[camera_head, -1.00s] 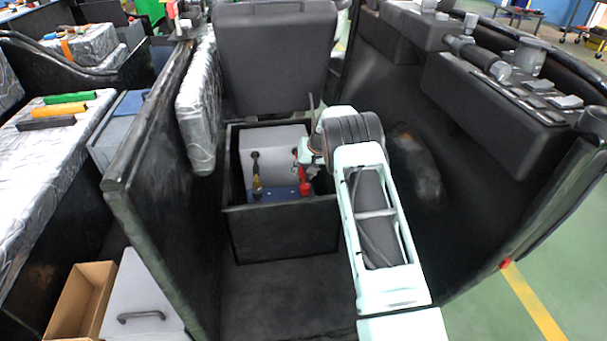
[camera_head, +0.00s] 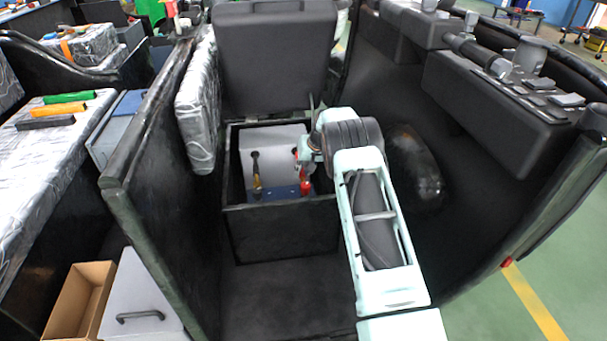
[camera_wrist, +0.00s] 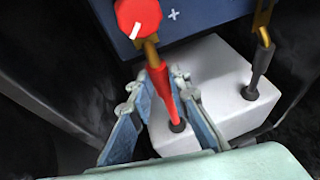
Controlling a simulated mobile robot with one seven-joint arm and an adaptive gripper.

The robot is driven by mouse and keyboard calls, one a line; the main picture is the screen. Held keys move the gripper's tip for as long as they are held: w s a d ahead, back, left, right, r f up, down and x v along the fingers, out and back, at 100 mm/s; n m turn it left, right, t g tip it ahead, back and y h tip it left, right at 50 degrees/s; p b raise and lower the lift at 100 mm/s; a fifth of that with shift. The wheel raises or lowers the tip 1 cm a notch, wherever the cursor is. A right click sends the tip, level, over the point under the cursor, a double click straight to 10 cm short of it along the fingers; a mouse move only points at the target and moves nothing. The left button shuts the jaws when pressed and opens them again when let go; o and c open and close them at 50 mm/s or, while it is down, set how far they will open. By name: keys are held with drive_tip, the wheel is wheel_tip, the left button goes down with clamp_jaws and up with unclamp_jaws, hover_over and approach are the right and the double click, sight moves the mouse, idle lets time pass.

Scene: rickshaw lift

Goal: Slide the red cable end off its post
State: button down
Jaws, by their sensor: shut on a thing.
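The red cable end (camera_wrist: 161,88) is a red sleeve with a brass-coloured lug, in the wrist view. My gripper (camera_wrist: 166,78) has one finger on each side of the sleeve and is shut on it. The lug lies against a red round knob with a white mark (camera_wrist: 138,14), on the blue battery (camera_wrist: 198,14) near a plus sign. The knob hides the post, so I cannot tell whether the lug is still around it. In the head view the red knob (camera_head: 305,187) shows in the open box, and my arm partly covers the gripper.
A second cable end, black with a brass lug (camera_wrist: 262,62), stands right of the gripper; both cables enter a white block (camera_wrist: 225,92). The dark box walls (camera_head: 280,228) enclose the battery closely. A seat back (camera_head: 275,60) rises behind the box.

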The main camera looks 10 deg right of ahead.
drive_tip(key=shift+w+f+b, duration=0.15)
drive_tip(key=shift+w+b, duration=1.85)
drive_tip(key=shift+w, duration=0.15)
drive_tip(key=shift+w+r+b, duration=0.1)
drive_tip(key=shift+r+b, duration=0.2)
drive_tip(key=shift+r, duration=0.1)
drive_tip(key=c, duration=1.8)
unclamp_jaws()
drive_tip(key=shift+f, duration=0.15)
drive_tip(key=shift+v, duration=6)
